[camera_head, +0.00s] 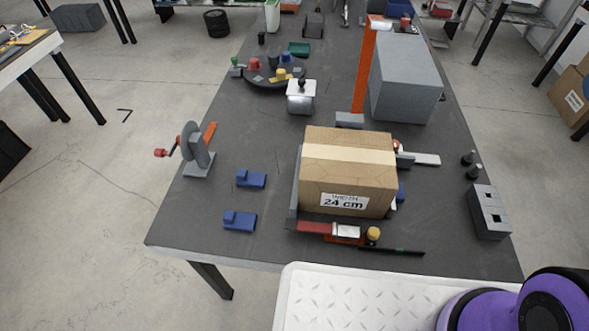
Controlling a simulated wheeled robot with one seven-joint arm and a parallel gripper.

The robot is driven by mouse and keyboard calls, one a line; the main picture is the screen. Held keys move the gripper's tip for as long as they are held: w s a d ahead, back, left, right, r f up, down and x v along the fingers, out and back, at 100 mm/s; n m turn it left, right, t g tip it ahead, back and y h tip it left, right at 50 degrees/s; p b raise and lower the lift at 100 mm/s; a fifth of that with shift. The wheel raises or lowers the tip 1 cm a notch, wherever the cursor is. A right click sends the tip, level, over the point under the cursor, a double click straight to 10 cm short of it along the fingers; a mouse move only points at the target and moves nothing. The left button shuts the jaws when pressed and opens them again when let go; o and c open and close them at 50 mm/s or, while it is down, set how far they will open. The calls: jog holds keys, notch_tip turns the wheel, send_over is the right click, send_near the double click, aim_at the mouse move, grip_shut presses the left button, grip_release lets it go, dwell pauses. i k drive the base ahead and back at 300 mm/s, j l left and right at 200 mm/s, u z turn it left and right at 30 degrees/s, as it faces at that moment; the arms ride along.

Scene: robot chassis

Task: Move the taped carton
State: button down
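The taped carton (347,174) is a brown cardboard box with a pale tape strip across its top. A white label on its front reads "WIDTH 24 cm". It sits on a dark fixture on the dark table (260,270), right of the middle. A grey upright edge (294,188) of the fixture stands along its left side, and a red and silver bar (327,231) lies in front. The carton hides most of what is under and behind it. My gripper is not in view; only a purple and black part of my arm shows at the lower right.
Blue blocks (251,179) and a grey wheel device (195,150) stand to the left. A grey block (405,78) and an orange post (364,70) stand behind. A grey socket block (489,211) is at the right. The table's front left is mostly clear.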

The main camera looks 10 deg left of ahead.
aim_at(344, 172)
jog(key=j, duration=0.9)
jog(key=k+j, duration=0.1)
jog(key=j, duration=0.75)
jog(key=k+j, duration=0.1)
jog(key=j, duration=0.8)
